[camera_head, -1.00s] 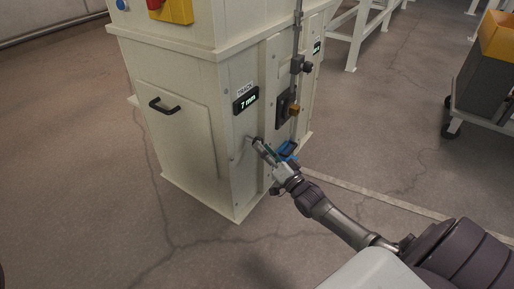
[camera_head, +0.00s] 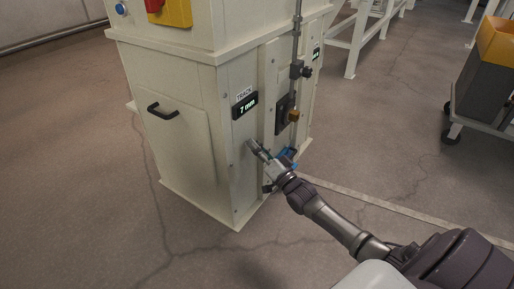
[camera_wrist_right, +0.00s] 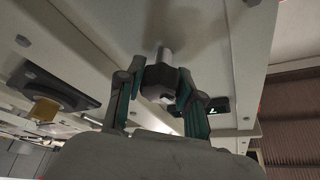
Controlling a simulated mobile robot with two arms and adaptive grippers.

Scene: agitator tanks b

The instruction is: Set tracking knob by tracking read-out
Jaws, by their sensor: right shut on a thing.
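The tracking read-out (camera_head: 245,107) is a small dark display under a TRACK label on the cream cabinet's narrow face, showing 7 mm. The tracking knob (camera_wrist_right: 163,76) is a dark faceted knob on a pale metal shaft in the right wrist view. My right gripper (camera_head: 253,146) reaches the panel below the read-out, and in the wrist view its green-padded fingers (camera_wrist_right: 157,92) sit on both sides of the knob, shut on it. In the head view the fingers hide most of the knob. My left gripper is not in view.
A yellow-brown knob on a dark plate (camera_head: 285,113) and a vertical rod (camera_head: 296,45) stand out right of the read-out. A black handle (camera_head: 163,111) is on the left face. A cart (camera_head: 484,92) stands at right. Floor in front is open.

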